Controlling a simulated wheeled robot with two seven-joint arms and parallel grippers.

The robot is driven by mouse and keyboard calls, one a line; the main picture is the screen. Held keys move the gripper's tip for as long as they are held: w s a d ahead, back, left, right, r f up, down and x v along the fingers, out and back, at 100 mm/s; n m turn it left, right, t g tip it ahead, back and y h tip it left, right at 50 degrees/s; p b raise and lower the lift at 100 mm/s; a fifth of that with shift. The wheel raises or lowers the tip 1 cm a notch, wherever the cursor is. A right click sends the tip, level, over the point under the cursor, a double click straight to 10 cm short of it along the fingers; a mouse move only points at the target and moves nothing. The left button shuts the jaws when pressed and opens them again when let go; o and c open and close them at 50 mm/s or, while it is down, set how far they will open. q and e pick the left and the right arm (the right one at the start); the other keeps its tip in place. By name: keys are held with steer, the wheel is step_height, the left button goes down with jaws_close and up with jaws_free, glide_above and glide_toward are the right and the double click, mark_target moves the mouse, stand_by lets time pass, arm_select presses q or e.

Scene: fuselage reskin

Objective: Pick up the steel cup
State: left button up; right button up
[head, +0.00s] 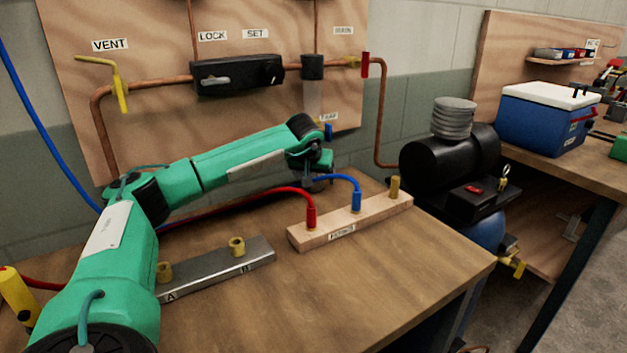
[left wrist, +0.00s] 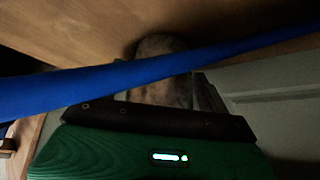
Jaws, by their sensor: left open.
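I cannot identify the steel cup with certainty. In the left wrist view a dim, rounded grey-brown form (left wrist: 162,72) stands just beyond my left gripper's dark edge, partly covered by a blue hose (left wrist: 150,74). My left gripper (head: 316,182) is at the end of the green arm, low in front of the panel, largely hidden behind its wrist. It is open, and I see nothing held. My right gripper is not in view.
On the bench (head: 350,265) are a metal rail (head: 215,270) marked A and B, and a wooden block (head: 345,227) with red and blue hose ends. A black compressor (head: 440,160) stands right of the bench. The bench's front right is clear.

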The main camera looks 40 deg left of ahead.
arm_select(q)
steer(key=c, duration=1.2)
steer(key=shift+o, duration=0.2)
steer(key=shift+r, duration=0.15)
